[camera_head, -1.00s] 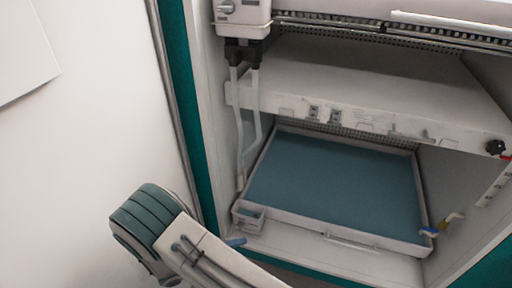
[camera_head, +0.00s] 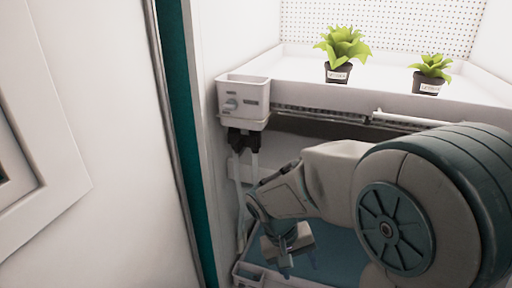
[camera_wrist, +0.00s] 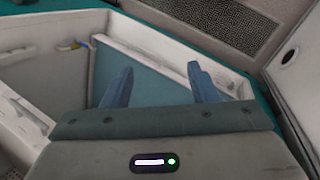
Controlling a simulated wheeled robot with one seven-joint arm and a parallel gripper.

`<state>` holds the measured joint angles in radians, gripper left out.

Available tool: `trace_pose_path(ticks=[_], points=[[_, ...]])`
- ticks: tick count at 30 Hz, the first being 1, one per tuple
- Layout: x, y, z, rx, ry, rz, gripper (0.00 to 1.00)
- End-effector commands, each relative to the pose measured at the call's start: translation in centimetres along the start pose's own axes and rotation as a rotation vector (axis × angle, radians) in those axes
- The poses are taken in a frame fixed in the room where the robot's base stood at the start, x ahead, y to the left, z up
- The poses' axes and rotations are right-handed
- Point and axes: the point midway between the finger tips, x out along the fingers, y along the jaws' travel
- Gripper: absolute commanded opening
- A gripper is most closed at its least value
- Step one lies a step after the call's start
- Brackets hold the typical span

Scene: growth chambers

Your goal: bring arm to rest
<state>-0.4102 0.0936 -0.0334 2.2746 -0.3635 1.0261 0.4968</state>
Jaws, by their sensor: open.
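My gripper shows in the wrist view (camera_wrist: 160,88) with its two blue fingers apart and nothing between them. In the head view my gripper (camera_head: 287,262) points downward at the lower middle, in front of the chamber's lower part. My arm bends across the right side of that view and hides much of the lower chamber. The blue-floored tray (camera_wrist: 150,83) lies beyond the fingers in the wrist view. Whether the fingers touch anything cannot be told, but none is seen held.
Two potted plants, a larger one (camera_head: 343,48) and a smaller one (camera_head: 432,70), stand on the upper white shelf (camera_head: 300,62). A white control box (camera_head: 244,98) with hoses hangs at the chamber's left. The teal door frame (camera_head: 180,140) stands left of it.

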Motion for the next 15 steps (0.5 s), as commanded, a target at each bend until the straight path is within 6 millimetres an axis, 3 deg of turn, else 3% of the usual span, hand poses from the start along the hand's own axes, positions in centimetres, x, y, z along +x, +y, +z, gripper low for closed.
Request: trace_pose_path(ticks=[1, 6, 15], points=[[-1.8, 1.5, 0.9, 0.023, 0.019, -0.042, 0.54], [-5.3, 4.6, 3.6, 0.073, 0.094, -0.17, 0.54], [-10.3, 8.4, 7.7, 0.149, 0.272, -0.319, 0.54]])
